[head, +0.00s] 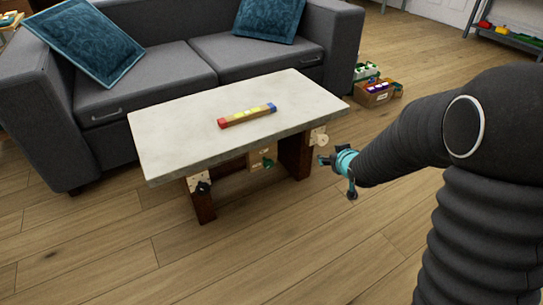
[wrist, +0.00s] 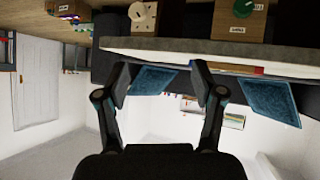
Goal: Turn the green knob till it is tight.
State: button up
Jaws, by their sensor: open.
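The green knob (head: 267,162) sits low under the coffee table, on a wooden block between the table's legs. In the wrist view, which is upside down, the green knob (wrist: 243,8) shows at the top edge, right of centre, on the wooden block with a small white label. My gripper (head: 338,177) is open and empty, to the right of the table and apart from the knob. Its two fingers also show spread in the wrist view (wrist: 161,82), with nothing between them.
The table (head: 170,150) has a pale top with a coloured bar (head: 248,115) on it. A cream knob (head: 318,138) is near its right leg and a black knob (head: 201,187) at its left leg. A grey sofa (head: 160,72) stands behind. The front floor is clear.

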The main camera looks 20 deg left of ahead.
jog(key=a+f+n+y+p, duration=0.2)
jog(key=a+f+y, duration=0.1)
jog(key=a+f, duration=0.45)
jog(key=n+g+y, duration=0.1)
jog(key=y, duration=0.1)
send_near(270, 164)
jog(key=x, duration=1.1)
jog(key=shift+a+f+p, duration=0.1)
jog(key=shift+f+p, duration=0.05)
jog(key=shift+p, duration=0.25)
jog(key=c, duration=1.2)
